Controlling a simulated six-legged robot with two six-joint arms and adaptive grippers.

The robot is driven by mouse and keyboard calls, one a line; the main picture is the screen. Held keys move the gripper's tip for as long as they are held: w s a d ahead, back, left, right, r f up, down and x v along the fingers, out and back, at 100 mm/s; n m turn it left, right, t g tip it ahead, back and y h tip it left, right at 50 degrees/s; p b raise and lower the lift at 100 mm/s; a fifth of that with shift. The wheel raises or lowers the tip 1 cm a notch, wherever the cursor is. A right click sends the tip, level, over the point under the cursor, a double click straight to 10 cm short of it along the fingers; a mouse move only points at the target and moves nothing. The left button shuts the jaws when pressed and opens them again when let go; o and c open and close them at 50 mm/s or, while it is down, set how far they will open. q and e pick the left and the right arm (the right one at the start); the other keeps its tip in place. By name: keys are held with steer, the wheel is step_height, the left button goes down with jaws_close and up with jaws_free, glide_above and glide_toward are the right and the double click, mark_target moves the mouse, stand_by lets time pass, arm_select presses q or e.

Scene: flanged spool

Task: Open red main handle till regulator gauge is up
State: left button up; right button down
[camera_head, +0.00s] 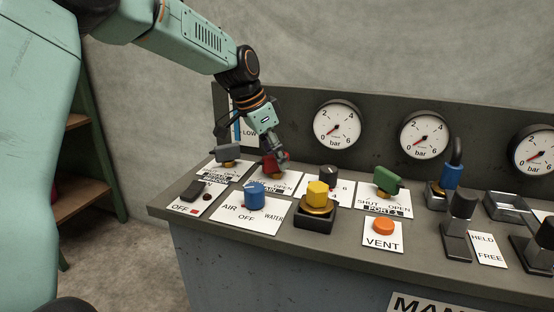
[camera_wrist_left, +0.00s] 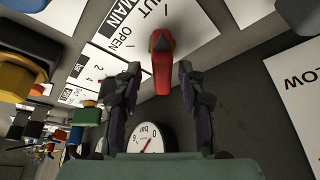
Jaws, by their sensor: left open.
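The red main handle (camera_head: 273,163) stands on its SHUT/OPEN plate on the sloped panel, partly hidden by my gripper in the head view. My left gripper (camera_head: 271,148) is over it from above. In the left wrist view the red handle (camera_wrist_left: 162,65) lies between the two open fingers of my left gripper (camera_wrist_left: 160,82), with gaps on both sides. Three bar gauges stand on the back panel: left (camera_head: 338,124), middle (camera_head: 425,134) and right (camera_head: 532,150). Their needles point low left, near 0. Which is the regulator gauge is not clear. My right gripper is out of view.
A grey handle (camera_head: 228,152) stands close left of the red one. A black knob (camera_head: 328,175) and green handle (camera_head: 387,180) stand to the right. A blue knob (camera_head: 255,196), yellow knob (camera_head: 317,195) and orange VENT button (camera_head: 384,226) are in front.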

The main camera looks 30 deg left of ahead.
arm_select(q)
steer(key=shift+w+a+f, duration=0.1)
steer(key=shift+a+f, duration=0.1)
steer(key=shift+f, duration=0.05)
steer(key=shift+c, duration=0.3)
steer(key=shift+d+r, duration=0.15)
steer(key=shift+d, duration=0.05)
steer(key=c, duration=0.4)
jaws_close()
